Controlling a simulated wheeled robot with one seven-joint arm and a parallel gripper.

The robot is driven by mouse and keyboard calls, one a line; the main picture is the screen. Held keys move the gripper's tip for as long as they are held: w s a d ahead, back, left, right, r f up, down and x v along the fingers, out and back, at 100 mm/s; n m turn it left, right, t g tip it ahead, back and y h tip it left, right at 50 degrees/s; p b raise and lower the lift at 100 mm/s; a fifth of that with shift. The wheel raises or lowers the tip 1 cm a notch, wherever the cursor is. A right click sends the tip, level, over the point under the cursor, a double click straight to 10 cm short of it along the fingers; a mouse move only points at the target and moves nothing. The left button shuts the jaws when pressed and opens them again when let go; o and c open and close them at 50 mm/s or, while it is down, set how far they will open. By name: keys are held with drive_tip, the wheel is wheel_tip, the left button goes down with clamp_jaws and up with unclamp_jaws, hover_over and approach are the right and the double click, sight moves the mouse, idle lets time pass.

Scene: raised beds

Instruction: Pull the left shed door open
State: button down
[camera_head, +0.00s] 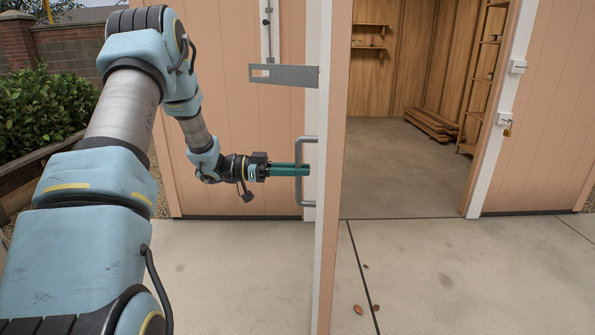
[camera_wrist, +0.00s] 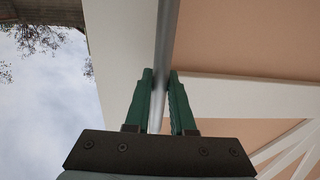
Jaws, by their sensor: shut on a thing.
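The left shed door (camera_head: 326,190) stands swung outward and is seen nearly edge-on in the head view, with the doorway open to its right. Its grey bar handle (camera_head: 301,190) is upright on the door's left-facing side. My gripper (camera_head: 304,170) reaches the handle from the left. In the wrist view the green fingers of my gripper (camera_wrist: 160,90) are shut around the handle bar (camera_wrist: 167,40), one on each side. The fingertips partly hide the middle of the handle in the head view.
A slotted grey metal plate (camera_head: 284,75) sticks out from the door above the handle. The shed interior floor (camera_head: 400,170) is clear, with stacked boards (camera_head: 432,123) at the back. A padlock (camera_head: 507,131) hangs at the right jamb. The concrete (camera_head: 440,270) in front is free except for small leaves.

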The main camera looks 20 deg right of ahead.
drive_tip(key=shift+w+a, duration=0.1)
drive_tip(key=shift+w, duration=0.05)
drive_tip(key=c, duration=0.8)
unclamp_jaws()
drive_tip(key=shift+o, duration=0.2)
drive_tip(key=b+v, duration=0.2)
drive_tip(key=v, duration=0.8)
drive_tip(key=shift+a, duration=0.4)
drive_tip(key=shift+w, duration=0.15)
